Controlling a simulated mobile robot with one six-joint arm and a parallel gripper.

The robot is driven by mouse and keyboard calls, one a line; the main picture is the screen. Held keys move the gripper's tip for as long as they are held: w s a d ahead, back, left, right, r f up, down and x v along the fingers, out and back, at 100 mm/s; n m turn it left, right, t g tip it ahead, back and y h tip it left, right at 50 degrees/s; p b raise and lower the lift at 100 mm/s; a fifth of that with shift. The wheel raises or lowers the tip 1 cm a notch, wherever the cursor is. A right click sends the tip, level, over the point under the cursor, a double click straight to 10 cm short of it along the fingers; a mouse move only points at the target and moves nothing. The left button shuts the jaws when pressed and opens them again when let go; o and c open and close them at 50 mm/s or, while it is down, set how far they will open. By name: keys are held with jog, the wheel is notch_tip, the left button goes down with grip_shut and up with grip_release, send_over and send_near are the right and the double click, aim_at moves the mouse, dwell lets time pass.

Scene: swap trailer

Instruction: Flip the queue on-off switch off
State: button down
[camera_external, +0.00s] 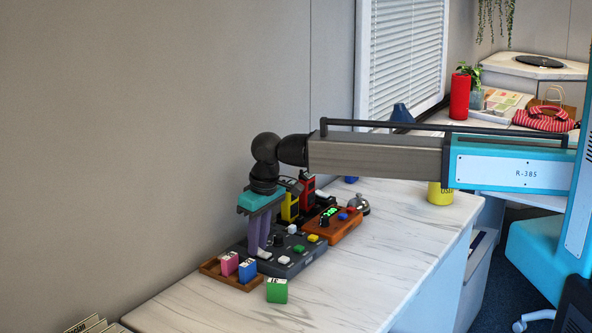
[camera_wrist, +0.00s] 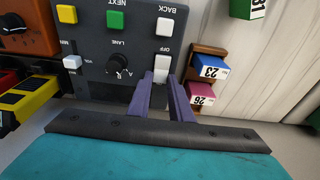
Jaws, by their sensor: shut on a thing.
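The dark grey control panel (camera_external: 287,263) lies on the counter below my gripper (camera_external: 259,252). It also fills the upper middle of the wrist view (camera_wrist: 135,45). A white switch (camera_wrist: 162,64) with the label OFF stands near its edge, upside down in the wrist view. The purple fingers of my gripper (camera_wrist: 162,80) reach down to this switch, one on each side, and are shut on it. They hide its lower part. Which way the switch is tilted is hard to tell.
A brown tray (camera_wrist: 209,51) with a blue block (camera_wrist: 210,66) and a pink block (camera_wrist: 201,92) lies close beside the panel. A green block (camera_external: 277,290) stands in front. An orange device (camera_external: 334,226) and a yellow handset (camera_external: 289,207) are behind. The counter's near right is clear.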

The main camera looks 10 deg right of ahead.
aim_at(265, 254)
dwell(0.3)
jog(key=c, duration=1.6)
grip_release()
jog(key=shift+r, duration=0.1)
jog(key=shift+s+d+r+b, duration=0.25)
jog(key=shift+r+b, duration=0.25)
jog(key=shift+r, duration=1.75)
jog(key=shift+s+d+r+b, duration=0.3)
jog(key=shift+r+b, duration=0.25)
jog(key=shift+r, duration=1.7)
jog(key=shift+s+d+r+b, duration=0.25)
jog(key=shift+r+b, duration=0.25)
jog(key=shift+r, duration=1.75)
